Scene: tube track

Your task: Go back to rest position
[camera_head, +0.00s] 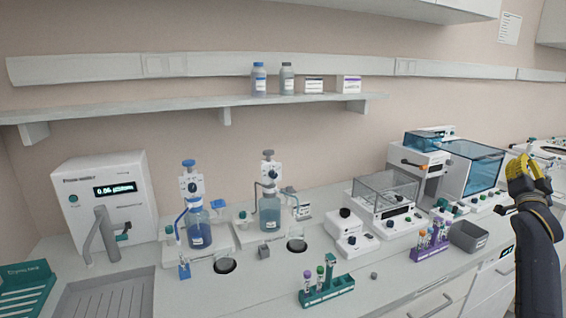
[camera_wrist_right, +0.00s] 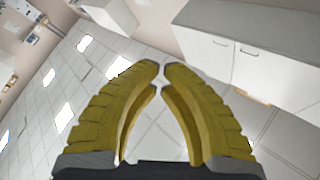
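My right gripper (camera_head: 526,168) is at the right edge of the head view, raised in front of the bench's right part. Its yellow fingers also show in the right wrist view (camera_wrist_right: 162,68), where the tips come together with nothing between them. It holds no object and touches nothing that I can see. My left gripper is not in either view. A green tube rack (camera_head: 328,291) with several capped tubes stands near the bench's front edge. A purple tube rack (camera_head: 430,250) with tubes stands farther right, beside a grey bin (camera_head: 468,237).
Dosing bottles (camera_head: 198,228) and a balance with a clear cover (camera_head: 386,190) stand on the bench. A white dispenser (camera_head: 105,200) and a sink (camera_head: 110,298) are at the left. The wrist view shows tiled floor (camera_wrist_right: 60,110) and a white cabinet (camera_wrist_right: 250,70).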

